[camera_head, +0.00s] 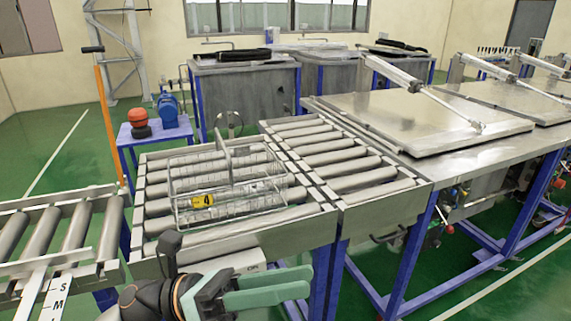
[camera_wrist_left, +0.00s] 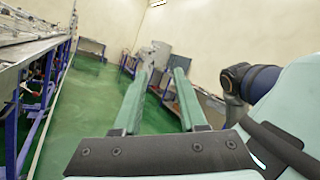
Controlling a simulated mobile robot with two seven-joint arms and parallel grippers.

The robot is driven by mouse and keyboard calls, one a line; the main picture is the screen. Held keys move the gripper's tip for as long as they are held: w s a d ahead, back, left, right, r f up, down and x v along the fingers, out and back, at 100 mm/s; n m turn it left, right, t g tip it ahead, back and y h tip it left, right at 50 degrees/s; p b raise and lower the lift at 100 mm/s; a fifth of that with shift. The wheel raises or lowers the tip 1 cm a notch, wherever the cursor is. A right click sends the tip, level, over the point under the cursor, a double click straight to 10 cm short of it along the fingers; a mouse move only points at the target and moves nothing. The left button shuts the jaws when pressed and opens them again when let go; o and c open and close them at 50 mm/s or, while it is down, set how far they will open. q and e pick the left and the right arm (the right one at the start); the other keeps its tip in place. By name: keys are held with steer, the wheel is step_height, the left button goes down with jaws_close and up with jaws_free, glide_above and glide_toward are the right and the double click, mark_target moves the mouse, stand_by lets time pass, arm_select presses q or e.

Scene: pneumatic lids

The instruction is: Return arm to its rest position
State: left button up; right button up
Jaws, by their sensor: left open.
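My left gripper (camera_head: 268,290) is low in the head view, in front of the near edge of the roller conveyor, with its green fingers pointing right. It is open and empty. My right gripper is in neither view. A wire basket (camera_head: 228,190) with a yellow tag marked 4 stands upright on the rollers, beyond my gripper and apart from it.
Metal tanks with closed lids (camera_head: 415,118) and pneumatic cylinders (camera_head: 392,72) stand on the right. Another roller conveyor (camera_head: 60,235) lies at left. A blue stand (camera_head: 155,133) and an orange pole (camera_head: 106,115) are behind.

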arm_select(q)
steer(key=w+a+f+n+t+y, duration=0.2)
steer(key=w+a+f+n+t, duration=0.15)
steer(key=n+t, duration=0.65)
steer(key=w+a+f+n+t+y, duration=0.25)
steer(key=w+f+n+t, duration=0.35)
steer(key=n, duration=0.7)
steer(key=a+f+n+t+y+p, duration=0.1)
steer(key=a+f+n+t+y, duration=0.3)
steer(key=f+n+y, duration=0.55)
steer(key=s+a+f+n+g+y, duration=0.2)
steer(key=s+f+n, duration=0.5)
steer(key=f, duration=0.4)
steer(key=s+a+f+n+g+y+p, duration=0.1)
steer(key=s+a+f+n+g+y, duration=0.2)
steer(key=s+a+f+n+g, duration=0.2)
steer(key=s+f+n+g, duration=0.2)
steer(key=s+f, duration=0.2)
steer(key=f, duration=0.2)
steer(key=shift+f+n+g, duration=0.25)
steer(key=shift+n+g, duration=0.05)
steer(key=shift+n, duration=0.05)
steer(key=shift+c, duration=0.2)
